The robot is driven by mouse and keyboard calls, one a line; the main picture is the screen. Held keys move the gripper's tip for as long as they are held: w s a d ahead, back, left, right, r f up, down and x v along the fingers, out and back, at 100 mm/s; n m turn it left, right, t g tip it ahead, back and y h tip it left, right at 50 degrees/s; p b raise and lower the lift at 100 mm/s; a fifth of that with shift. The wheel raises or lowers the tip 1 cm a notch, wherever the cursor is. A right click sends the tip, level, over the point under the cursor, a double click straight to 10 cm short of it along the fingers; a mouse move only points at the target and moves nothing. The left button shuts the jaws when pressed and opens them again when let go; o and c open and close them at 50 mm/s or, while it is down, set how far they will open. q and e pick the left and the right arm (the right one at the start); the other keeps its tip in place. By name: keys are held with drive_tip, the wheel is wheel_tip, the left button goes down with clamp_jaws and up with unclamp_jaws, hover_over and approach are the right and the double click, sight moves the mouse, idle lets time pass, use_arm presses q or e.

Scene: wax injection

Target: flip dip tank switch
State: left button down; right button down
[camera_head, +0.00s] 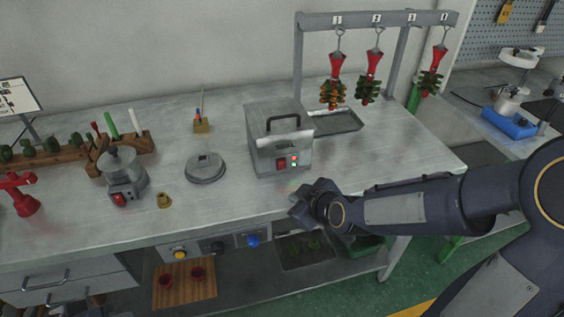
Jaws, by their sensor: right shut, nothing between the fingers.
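The dip tank (279,138) is a grey metal box with a black handle on its lid. It stands on the table near the middle of the head view. A red switch (281,164) and small lights show on its front face. Which way the switch is set is too small to tell. My right gripper (299,206) is in front of the tank and below the switch, near the table's front edge. It is shut and empty, apart from the tank.
A hanging rack (377,20) with several wax trees stands behind right, with a dark tray (338,122) below. A round grey lid (206,168), a small brass piece (164,201) and a wax pot (124,174) stand left. The table (240,204) is clear between lid and gripper.

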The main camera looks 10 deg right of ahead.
approach(280, 168)
drive_tip(key=shift+s+f+x, duration=0.15)
drive_tip(key=shift+x, duration=1)
drive_tip(key=shift+s+f+x, duration=0.1)
drive_tip(key=shift+f+x, duration=0.05)
drive_tip(key=shift+x, duration=1.05)
drive_tip(key=shift+a+r, duration=0.1)
drive_tip(key=shift+a, duration=0.05)
drive_tip(key=shift+w, duration=0.4)
drive_tip(key=shift+w, duration=0.3)
idle(0.6)
drive_tip(key=shift+s, duration=0.15)
drive_tip(key=shift+s, duration=0.6)
drive_tip(key=shift+s, duration=0.1)
drive_tip(key=shift+s+f, duration=0.15)
drive_tip(key=shift+s, duration=1.05)
drive_tip(key=shift+s+f, duration=0.15)
drive_tip(key=shift+s, duration=1)
